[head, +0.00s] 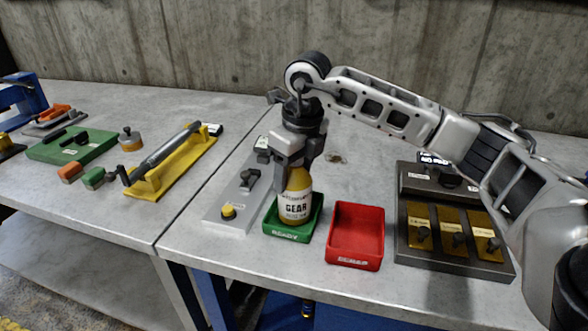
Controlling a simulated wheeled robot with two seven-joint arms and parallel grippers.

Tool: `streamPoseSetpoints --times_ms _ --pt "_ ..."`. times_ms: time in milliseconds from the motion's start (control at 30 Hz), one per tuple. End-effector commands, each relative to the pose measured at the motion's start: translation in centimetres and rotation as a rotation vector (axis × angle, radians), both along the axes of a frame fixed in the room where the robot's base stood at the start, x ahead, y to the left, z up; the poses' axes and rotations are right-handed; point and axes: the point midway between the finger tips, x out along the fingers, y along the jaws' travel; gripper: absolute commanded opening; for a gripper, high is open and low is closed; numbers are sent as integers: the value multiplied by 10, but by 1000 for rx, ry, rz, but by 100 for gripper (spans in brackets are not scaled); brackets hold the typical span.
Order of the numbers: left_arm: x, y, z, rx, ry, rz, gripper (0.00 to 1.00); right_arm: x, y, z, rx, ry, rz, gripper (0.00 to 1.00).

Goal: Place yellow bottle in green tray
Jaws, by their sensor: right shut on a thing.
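A yellow bottle (296,203) with a white label reading "GEAR" stands upright within the outline of the green tray (291,234). My right gripper (293,163) comes down from above and is shut on the bottle's upper part, which its fingers partly hide. The bottle's lower end is at the tray, but I cannot tell whether it touches the tray floor. My left gripper does not show.
An empty red tray (355,235) sits just right of the green tray. Right of it is a dark fixture with brass plates (452,235). A grey plate with a yellow knob (228,211) lies left. A yellow fixture (172,168) and green block (70,146) are farther left.

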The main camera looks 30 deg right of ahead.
Motion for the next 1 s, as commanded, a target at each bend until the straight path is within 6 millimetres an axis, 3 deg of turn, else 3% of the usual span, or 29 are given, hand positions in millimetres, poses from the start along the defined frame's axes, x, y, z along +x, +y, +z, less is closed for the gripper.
streamPoseSetpoints --times_ms 33,67,100,133,533,1000 --pt "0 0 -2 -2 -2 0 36 0 0 -3 1 -2 0 15" --pt "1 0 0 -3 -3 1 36 0 0 -2 0 0 0 65" --pt "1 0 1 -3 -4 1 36 0 0 -2 0 0 0 76" --pt "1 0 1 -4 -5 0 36 0 0 -2 0 0 0 81" --pt "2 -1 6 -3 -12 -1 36 0 0 8 0 -3 -1 81" --pt "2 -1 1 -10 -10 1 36 -13 -4 99 1 -5 0 81"
